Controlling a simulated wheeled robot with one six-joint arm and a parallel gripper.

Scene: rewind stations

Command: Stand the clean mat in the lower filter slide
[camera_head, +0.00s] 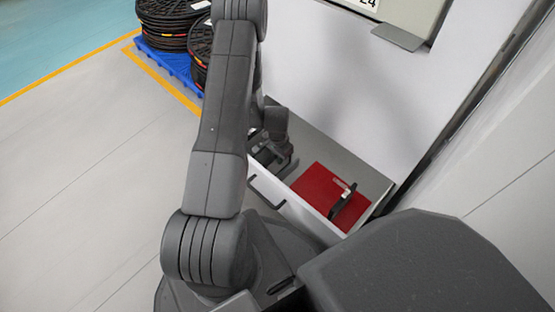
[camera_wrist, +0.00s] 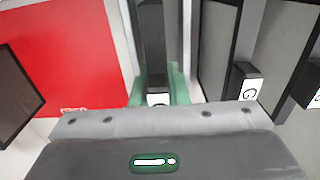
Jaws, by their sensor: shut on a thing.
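My gripper (camera_head: 272,150) is low over the left part of an open white drawer in the head view. In the wrist view my gripper (camera_wrist: 158,90) is shut on a black-framed mat (camera_wrist: 151,45), seen nearly edge-on with a white tag at its near end. I cannot tell from its face whether it is clean. Other grey mats (camera_wrist: 218,45) in black frames stand to its right, one tagged with a letter like G. I cannot make out which part is the lower filter slide. My arm hides much of the drawer's left end in the head view.
A red panel (camera_head: 318,187) lies in the drawer's right part, with a black piece (camera_head: 343,200) standing on it. The drawer's front wall (camera_head: 300,208) has a dark handle. Black reels (camera_head: 170,22) stand on a blue pallet. The floor at left is clear.

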